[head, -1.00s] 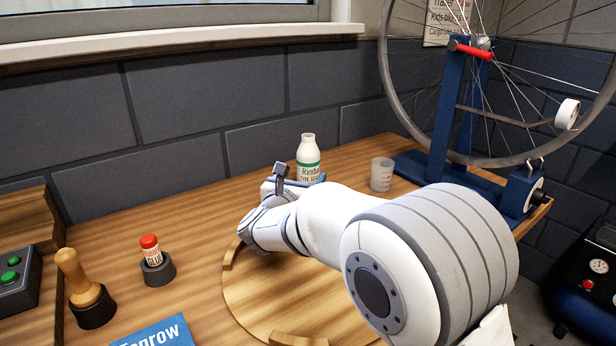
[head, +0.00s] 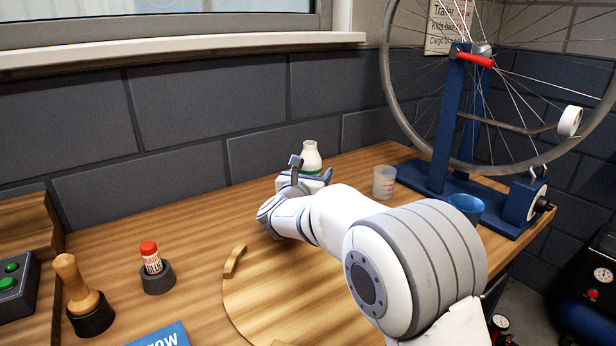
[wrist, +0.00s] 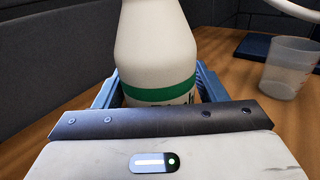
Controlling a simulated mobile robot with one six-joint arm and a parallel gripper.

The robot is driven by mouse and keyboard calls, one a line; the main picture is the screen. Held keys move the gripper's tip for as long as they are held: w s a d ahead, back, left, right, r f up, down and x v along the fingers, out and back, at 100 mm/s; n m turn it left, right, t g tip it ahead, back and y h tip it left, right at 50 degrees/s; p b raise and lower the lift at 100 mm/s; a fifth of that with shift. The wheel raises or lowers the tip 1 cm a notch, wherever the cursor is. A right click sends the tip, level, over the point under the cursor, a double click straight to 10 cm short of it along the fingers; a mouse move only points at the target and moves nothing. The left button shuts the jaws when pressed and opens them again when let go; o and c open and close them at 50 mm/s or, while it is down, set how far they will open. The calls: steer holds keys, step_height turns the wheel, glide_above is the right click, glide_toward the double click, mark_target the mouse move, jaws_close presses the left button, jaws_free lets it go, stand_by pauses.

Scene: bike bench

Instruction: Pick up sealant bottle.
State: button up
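The sealant bottle (head: 311,157) is white with a green band and stands upright on the wooden bench near the wall. In the head view my arm hides its lower part. In the wrist view the bottle (wrist: 157,55) rises straight ahead, between the two blue fingers of my gripper (wrist: 158,92). The fingers lie on either side of the bottle, spread about as wide as it. A small gap seems to show beside it, and contact is not clear. The fingertips are hidden behind the bottle and the gripper body.
A clear measuring cup (head: 384,181) stands just right of the bottle. A blue cup (head: 466,207) is by the blue wheel stand (head: 450,150). A glue stick (head: 151,258) and a wooden-handled tool (head: 82,294) stand at the left. A round wooden board (head: 262,300) lies in front.

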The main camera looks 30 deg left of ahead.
steer(key=c, duration=0.9)
steer(key=shift+r, duration=0.15)
